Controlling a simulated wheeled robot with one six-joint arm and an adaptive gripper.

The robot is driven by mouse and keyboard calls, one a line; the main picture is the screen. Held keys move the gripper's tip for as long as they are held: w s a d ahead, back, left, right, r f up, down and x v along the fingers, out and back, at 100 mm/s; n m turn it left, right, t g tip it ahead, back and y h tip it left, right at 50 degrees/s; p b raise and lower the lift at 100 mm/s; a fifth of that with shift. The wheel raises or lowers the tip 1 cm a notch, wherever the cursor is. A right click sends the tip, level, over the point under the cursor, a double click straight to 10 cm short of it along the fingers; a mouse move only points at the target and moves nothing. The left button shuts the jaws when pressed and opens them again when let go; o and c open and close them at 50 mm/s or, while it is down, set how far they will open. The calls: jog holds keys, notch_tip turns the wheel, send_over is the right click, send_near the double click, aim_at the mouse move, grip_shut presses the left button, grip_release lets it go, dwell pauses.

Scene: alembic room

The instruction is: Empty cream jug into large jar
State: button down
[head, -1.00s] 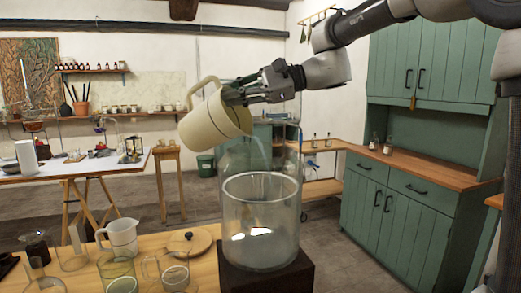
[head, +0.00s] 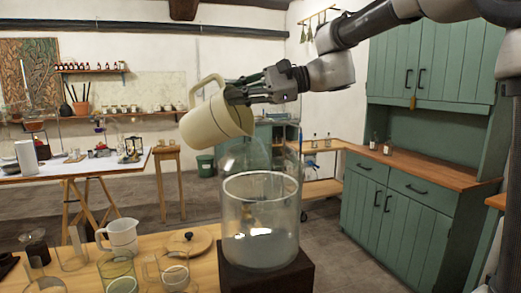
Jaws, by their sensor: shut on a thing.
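The cream jug (head: 211,122) is held in the air by my gripper (head: 235,95), which is shut on it. The jug is tilted steeply, its mouth facing down and to the right, its handle upward. The large jar (head: 260,232) is clear glass and stands upright on a dark block (head: 266,273) below and to the right of the jug. The jug's mouth is above the jar's left side. A cloudy, pale content shows in the jar's lower part.
On the wooden table left of the jar stand a white jug (head: 121,237), a round wooden lid (head: 187,241) and several glass vessels, including a greenish beaker (head: 118,272). A green cabinet (head: 412,210) stands at right. Open floor lies behind the table.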

jog(key=shift+s+d+r+n+y, duration=0.15)
jog(key=shift+s+d+r+y, duration=0.1)
jog(key=shift+d+y, duration=0.3)
jog(key=shift+s+d+r+n+y, duration=0.15)
jog(key=shift+s+d+r+y, duration=0.05)
jog(key=shift+d+y, duration=0.3)
dwell(1.9)
jog(key=shift+s+d+r+n+y, duration=0.25)
jog(key=shift+s+d+n+y, duration=0.1)
jog(key=shift+d+y, duration=0.4)
jog(key=shift+s+d+y, duration=0.15)
jog(key=shift+d+y, duration=0.15)
jog(key=shift+a, duration=0.15)
dwell(0.5)
